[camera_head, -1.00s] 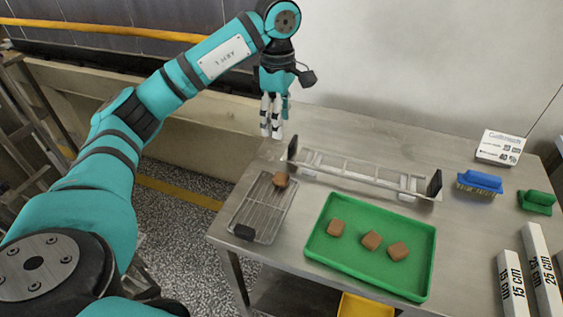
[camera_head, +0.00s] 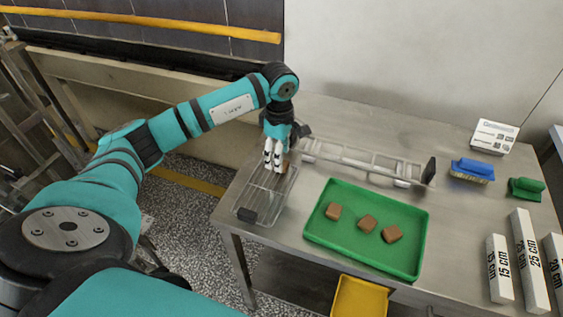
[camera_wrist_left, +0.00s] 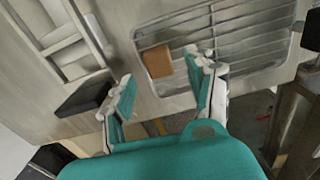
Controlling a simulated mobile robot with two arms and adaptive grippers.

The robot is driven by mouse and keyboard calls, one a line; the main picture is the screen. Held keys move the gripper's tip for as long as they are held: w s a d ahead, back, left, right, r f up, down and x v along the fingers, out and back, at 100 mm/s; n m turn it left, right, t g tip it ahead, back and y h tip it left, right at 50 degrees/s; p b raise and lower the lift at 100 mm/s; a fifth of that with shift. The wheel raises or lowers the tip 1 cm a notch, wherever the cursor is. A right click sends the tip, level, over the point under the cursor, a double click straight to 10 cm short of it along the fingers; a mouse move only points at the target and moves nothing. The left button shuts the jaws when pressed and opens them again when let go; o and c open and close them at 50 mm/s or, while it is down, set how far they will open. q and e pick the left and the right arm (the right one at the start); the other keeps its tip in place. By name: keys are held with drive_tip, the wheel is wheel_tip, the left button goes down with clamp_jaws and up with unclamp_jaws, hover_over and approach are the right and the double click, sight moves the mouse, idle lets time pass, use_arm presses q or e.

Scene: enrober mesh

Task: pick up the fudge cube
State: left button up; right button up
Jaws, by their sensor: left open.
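A brown fudge cube lies on a wire rack (camera_head: 262,202) on the steel table. In the head view it is mostly hidden behind my left gripper (camera_head: 273,166). In the left wrist view the cube (camera_wrist_left: 157,61) shows clearly on the bars of the rack (camera_wrist_left: 235,45). My left gripper (camera_wrist_left: 160,72) is open, its fingers spread to either side of the cube in that view. No contact with the cube is visible. Three more brown cubes (camera_head: 368,222) sit on a green tray (camera_head: 330,250) to the right. My right gripper is not in view.
A metal frame with black end plates (camera_head: 365,163) stands just behind the rack and tray. Blue (camera_head: 472,170) and green (camera_head: 526,188) brushes, a sign (camera_head: 495,136) and white length blocks (camera_head: 528,260) are at the right. A yellow bin (camera_head: 358,298) sits below the table's front edge.

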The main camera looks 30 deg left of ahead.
use_arm(q)
drive_tip(key=shift+f, duration=1.25)
drive_tip(key=shift+c, duration=0.8)
drive_tip(key=c, duration=0.8)
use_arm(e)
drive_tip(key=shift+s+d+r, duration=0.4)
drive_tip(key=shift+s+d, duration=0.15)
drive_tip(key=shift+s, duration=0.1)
